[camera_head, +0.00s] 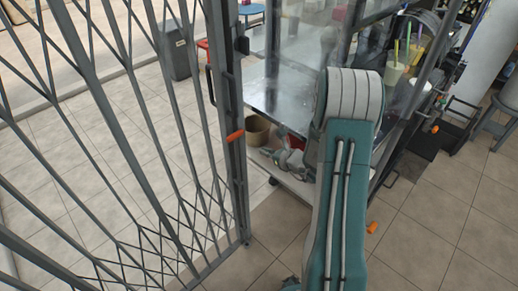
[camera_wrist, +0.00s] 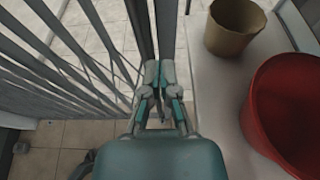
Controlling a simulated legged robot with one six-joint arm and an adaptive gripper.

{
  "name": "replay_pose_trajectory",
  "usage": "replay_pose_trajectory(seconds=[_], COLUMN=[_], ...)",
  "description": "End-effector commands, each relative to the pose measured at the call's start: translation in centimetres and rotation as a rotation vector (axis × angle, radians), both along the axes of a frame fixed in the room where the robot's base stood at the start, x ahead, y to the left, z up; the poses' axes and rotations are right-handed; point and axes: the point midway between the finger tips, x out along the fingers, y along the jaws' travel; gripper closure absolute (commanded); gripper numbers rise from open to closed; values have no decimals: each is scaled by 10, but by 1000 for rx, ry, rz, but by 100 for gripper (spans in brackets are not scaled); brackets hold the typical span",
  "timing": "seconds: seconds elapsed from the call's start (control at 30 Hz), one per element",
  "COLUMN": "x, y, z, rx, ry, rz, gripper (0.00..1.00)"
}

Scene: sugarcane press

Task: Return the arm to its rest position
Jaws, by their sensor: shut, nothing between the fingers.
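My arm, teal and white, rises from the bottom of the head view and bends at a pale elbow. Its far end reaches down beside the cart, partly hidden behind the upper arm. In the wrist view my gripper (camera_wrist: 160,72) has its fingertips close together, with nothing seen held. The fingertips point toward the posts of the metal gate (camera_wrist: 82,50), and the distance to them is hard to tell. A white shelf (camera_wrist: 222,100) lies to the gripper's right.
The folding gate (camera_head: 120,120) fills the left of the head view. The glass-sided cart (camera_head: 268,95) stands close behind my arm. A tan pot (camera_wrist: 236,27) and a red bucket (camera_wrist: 290,115) sit on the shelf. Tiled floor (camera_head: 450,230) is open at lower right.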

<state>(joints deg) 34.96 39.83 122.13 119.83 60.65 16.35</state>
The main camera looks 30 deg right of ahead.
Motion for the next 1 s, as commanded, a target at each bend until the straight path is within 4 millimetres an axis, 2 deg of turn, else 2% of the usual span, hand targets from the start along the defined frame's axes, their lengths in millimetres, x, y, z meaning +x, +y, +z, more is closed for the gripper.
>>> replay_pose_trajectory(seconds=[0.43,0.57,0.67,0.77,0.83,1.0], x=[-5,-5,-4,-5,-10,-37], y=[-5,-4,4,29,56,118], z=[1,1,8,32,56,104], rx=[5,3,-14,-81,-158,-375], ry=[0,0,-8,-31,-55,-117], rz=[2,2,30,142,263,578], gripper=[100,100,100,100,100,100])
